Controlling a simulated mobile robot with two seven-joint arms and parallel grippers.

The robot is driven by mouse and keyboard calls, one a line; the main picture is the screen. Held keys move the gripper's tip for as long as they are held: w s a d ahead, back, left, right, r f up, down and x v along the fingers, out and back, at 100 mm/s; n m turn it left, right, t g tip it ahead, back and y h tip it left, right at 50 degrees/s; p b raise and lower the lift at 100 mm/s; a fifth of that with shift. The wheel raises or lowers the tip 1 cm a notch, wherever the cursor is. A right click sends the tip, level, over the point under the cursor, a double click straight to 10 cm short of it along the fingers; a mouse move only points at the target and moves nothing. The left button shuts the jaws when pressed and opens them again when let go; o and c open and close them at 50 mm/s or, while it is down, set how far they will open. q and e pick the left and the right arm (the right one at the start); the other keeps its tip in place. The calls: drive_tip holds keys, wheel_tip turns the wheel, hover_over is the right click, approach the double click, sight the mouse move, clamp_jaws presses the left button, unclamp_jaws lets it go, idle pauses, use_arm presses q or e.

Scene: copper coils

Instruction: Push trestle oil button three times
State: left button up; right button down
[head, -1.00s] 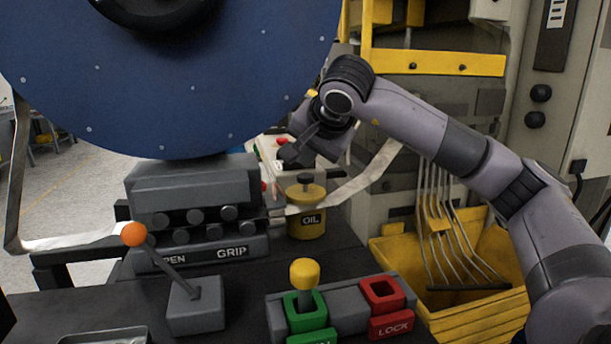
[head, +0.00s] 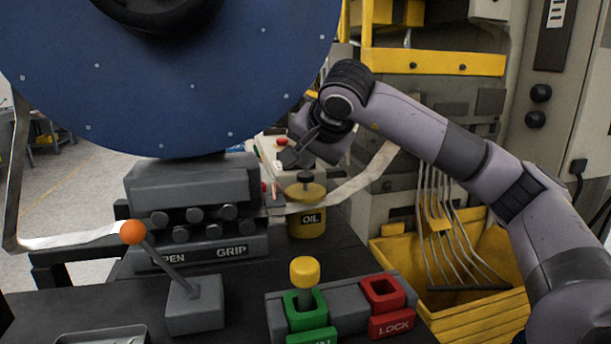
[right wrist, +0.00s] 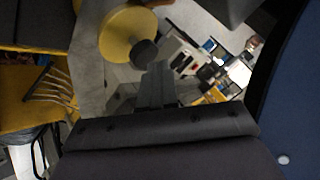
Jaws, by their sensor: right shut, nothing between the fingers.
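The yellow oil pot (head: 308,230) is marked OIL and stands upright on the dark bench, beside the grey grip block. A black knob (head: 305,178) sits on top of its lid. In the right wrist view the yellow lid (right wrist: 122,32) and the black knob (right wrist: 144,53) show from above. My right gripper (head: 287,158) is shut and empty, above the pot and slightly left of the knob. In the right wrist view its fingers (right wrist: 157,72) appear close to the knob; no contact can be made out. My left gripper is not in view.
The big blue disc (head: 170,90) hangs at upper left. An orange-ball lever (head: 133,232) and green and red LOCK switches (head: 383,292) stand in front. A white box with red buttons (head: 268,150) is behind.

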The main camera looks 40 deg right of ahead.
sight(308, 176)
drive_tip(key=shift+f+b, duration=0.7)
drive_tip(key=shift+f, duration=0.25)
idle(1.0)
drive_tip(key=shift+r, duration=0.1)
drive_tip(key=shift+r+p, duration=1.2)
drive_tip(key=shift+r, duration=0.05)
drive_tip(key=shift+r, duration=0.1)
wheel_tip(308, 176, up, 5)
drive_tip(key=p, duration=0.4)
drive_tip(key=shift+p, duration=0.35)
idle(1.7)
